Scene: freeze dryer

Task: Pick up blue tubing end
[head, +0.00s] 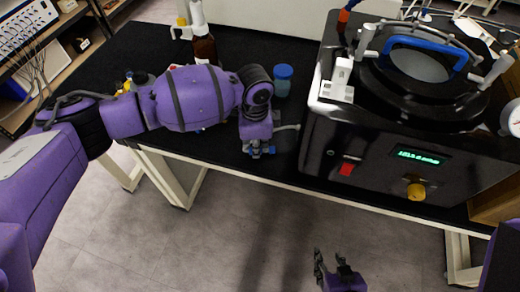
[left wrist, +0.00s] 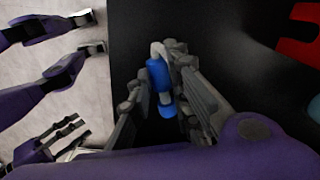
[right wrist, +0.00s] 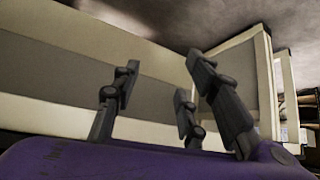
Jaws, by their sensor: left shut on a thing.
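The blue tubing end (left wrist: 158,73) shows between the fingers of my left gripper (left wrist: 152,68) in the left wrist view, with a short pale piece of tube at its tip. My left gripper is shut on it, close over the black bench top. In the head view my left gripper (head: 260,152) is at the bench's front edge, and pale tubing (head: 287,128) sticks out to its right. The fingers hide part of the tubing end. My right gripper (head: 328,268) is open and empty over the floor in front of the bench; its spread fingers show in the right wrist view (right wrist: 165,100).
The black freeze dryer (head: 320,160) with a red switch (head: 348,167) stands right of my left gripper. A blue-capped jar (head: 283,80) and a brown bottle (head: 204,48) stand behind it on the bench (head: 110,72). The floor in front is clear.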

